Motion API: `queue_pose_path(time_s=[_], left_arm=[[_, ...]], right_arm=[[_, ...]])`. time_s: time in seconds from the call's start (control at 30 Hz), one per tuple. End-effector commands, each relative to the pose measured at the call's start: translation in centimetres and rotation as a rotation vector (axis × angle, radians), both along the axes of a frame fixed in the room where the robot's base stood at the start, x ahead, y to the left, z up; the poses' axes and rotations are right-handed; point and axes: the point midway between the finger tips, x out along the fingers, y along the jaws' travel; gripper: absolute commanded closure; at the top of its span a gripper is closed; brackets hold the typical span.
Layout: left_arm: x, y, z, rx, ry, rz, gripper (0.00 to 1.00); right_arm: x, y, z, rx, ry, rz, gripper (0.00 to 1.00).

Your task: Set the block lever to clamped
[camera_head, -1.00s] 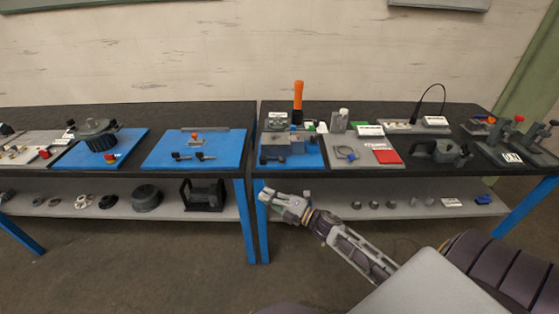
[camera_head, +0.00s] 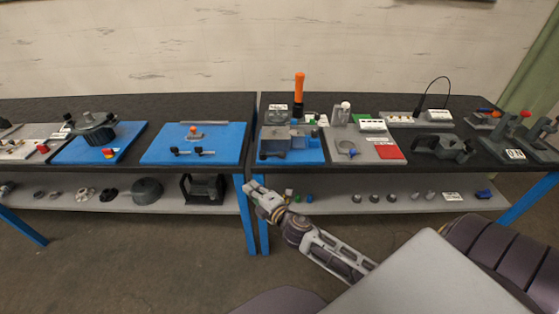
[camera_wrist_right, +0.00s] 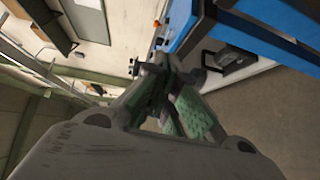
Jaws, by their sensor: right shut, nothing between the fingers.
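My right gripper (camera_head: 251,187) is shut and empty. In the head view it appears in front of the benches, near the gap between them and just below the tabletop edge. In the right wrist view its fingers (camera_wrist_right: 172,68) are together, with a blue bench edge beyond. On the right bench a blue board (camera_head: 314,155) carries a grey block fixture (camera_head: 276,143); a dark knob or lever end (camera_head: 264,156) shows at its front left. I cannot tell for sure which part is the block lever, nor its setting. The gripper is apart from the fixture. My left gripper is not in view.
An orange upright handle (camera_head: 299,87) stands behind the fixture. A grey board with a red patch (camera_head: 390,152) lies to its right. A blue board (camera_head: 230,152) with two black clamps is on the left bench. The lower shelf (camera_head: 330,205) holds small parts.

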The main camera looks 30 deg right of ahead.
Motion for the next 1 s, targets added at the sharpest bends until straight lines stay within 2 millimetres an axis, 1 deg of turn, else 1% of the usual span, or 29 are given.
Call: queue_pose_path(time_s=[0.23,0.47,0.7,0.8,1.0], left_arm=[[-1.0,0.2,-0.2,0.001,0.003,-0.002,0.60],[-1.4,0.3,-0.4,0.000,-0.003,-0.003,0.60],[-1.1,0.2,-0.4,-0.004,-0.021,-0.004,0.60],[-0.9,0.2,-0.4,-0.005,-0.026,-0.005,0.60],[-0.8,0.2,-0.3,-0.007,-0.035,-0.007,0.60]], right_arm=[[-0.1,-2.0,0.3,-0.013,0.031,-0.138,1.00],[-0.5,-5.1,0.5,-0.022,0.056,-0.285,1.00],[-1.4,-8.5,-0.1,-0.025,0.091,-0.446,1.00],[-1.8,-9.7,-0.4,-0.021,0.104,-0.502,1.00],[-2.4,-11.0,-0.8,-0.006,0.122,-0.571,1.00]])
